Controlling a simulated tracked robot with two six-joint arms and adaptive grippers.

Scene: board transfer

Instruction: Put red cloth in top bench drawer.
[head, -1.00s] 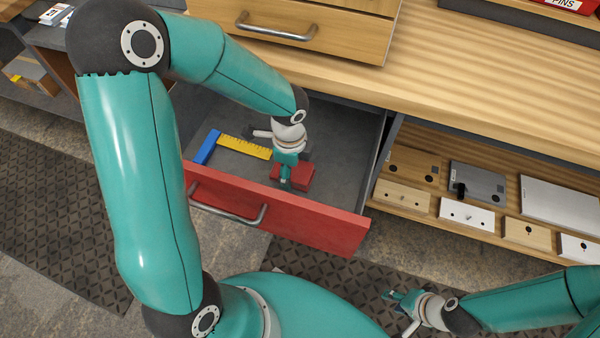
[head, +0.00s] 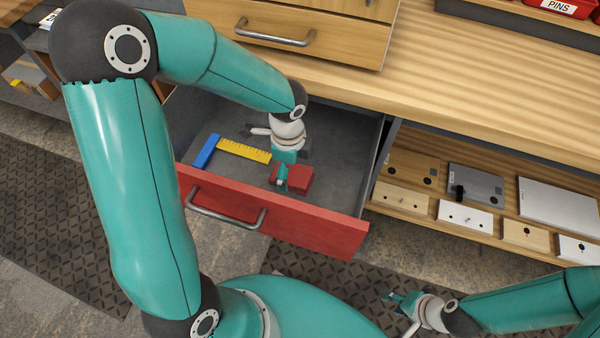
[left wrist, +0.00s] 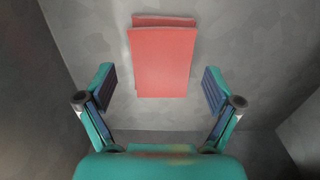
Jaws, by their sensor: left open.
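The red cloth (head: 297,179) lies folded flat on the grey floor of the open, red-fronted drawer (head: 300,226) under the bench. In the left wrist view the cloth (left wrist: 163,60) lies ahead of and between the open fingers, with a gap on both sides. My left gripper (head: 281,182) is inside the drawer space, at the cloth's left side in the head view; its open fingers also show in the left wrist view (left wrist: 160,92). My right gripper (head: 398,308) is low at the right, away from the drawer; its finger opening is too small to judge.
A blue block (head: 207,150) and a yellow ruler (head: 243,150) lie in the drawer, left of the cloth. A closed wooden drawer (head: 330,30) stands above. A shelf at the right holds several plates and a laptop-like silver panel (head: 558,209).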

